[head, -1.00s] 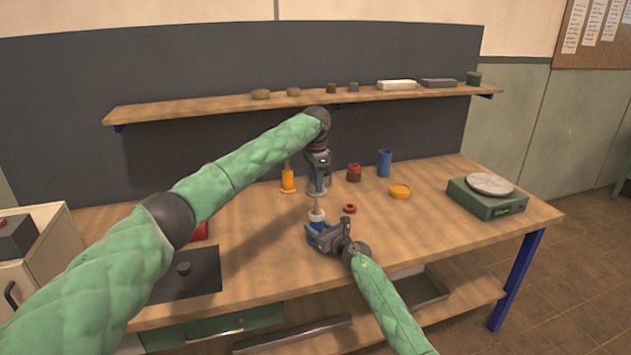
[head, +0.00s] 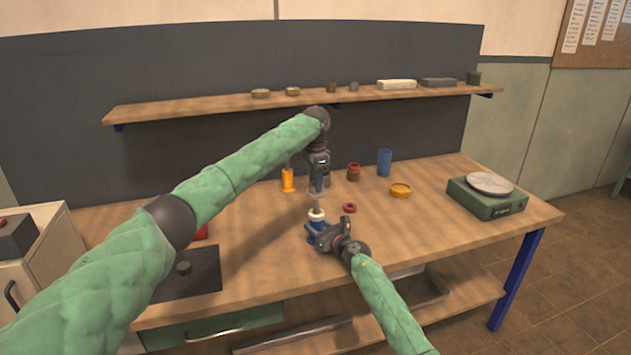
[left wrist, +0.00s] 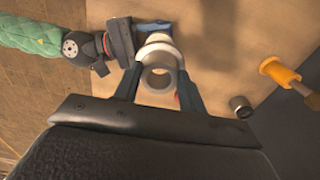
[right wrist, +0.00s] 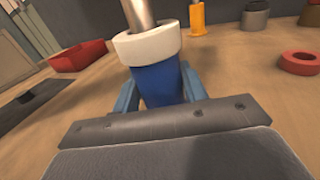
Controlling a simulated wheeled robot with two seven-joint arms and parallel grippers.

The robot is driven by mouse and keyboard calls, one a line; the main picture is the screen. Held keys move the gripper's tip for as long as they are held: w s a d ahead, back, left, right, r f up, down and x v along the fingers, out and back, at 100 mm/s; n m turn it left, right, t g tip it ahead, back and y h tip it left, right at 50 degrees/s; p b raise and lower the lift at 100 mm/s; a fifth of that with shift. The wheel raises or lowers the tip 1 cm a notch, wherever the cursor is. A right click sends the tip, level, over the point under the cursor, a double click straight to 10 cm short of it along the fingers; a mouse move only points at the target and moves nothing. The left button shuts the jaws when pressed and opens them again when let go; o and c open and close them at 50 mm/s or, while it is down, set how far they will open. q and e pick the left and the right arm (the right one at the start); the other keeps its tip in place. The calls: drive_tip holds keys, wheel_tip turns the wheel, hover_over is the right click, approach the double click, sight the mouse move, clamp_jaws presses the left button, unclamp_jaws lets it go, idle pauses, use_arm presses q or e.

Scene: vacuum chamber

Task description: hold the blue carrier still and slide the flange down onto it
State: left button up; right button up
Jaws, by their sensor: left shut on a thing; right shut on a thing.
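The blue carrier (right wrist: 158,84) stands upright between the fingers of my right gripper (head: 318,237), which is shut on it. A white ring (right wrist: 148,44) sits at its top, and a grey metal tube (right wrist: 139,12) rises from the ring, slightly tilted in the right wrist view. My left gripper (head: 318,192) is above and is shut on the flange (left wrist: 158,80), which shows as a grey round end with a hole. In the left wrist view the white ring (left wrist: 160,48) lies beyond it. I cannot tell whether ring and tube are one piece, or how they are seated.
A red ring (head: 349,208) lies just right of the carrier. An orange-handled tool (head: 288,180), a red-topped jar (head: 353,173), a blue cup (head: 384,163) and an orange dish (head: 400,190) stand behind. A scale (head: 488,195) is at right. The bench's front right is clear.

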use_arm(q)
drive_tip(key=shift+f, duration=1.95)
idle(0.6)
drive_tip(key=o, duration=1.6)
drive_tip(key=shift+o, duration=0.2)
drive_tip(key=shift+r, duration=3.5)
use_arm(e)
drive_tip(key=o, duration=1.5)
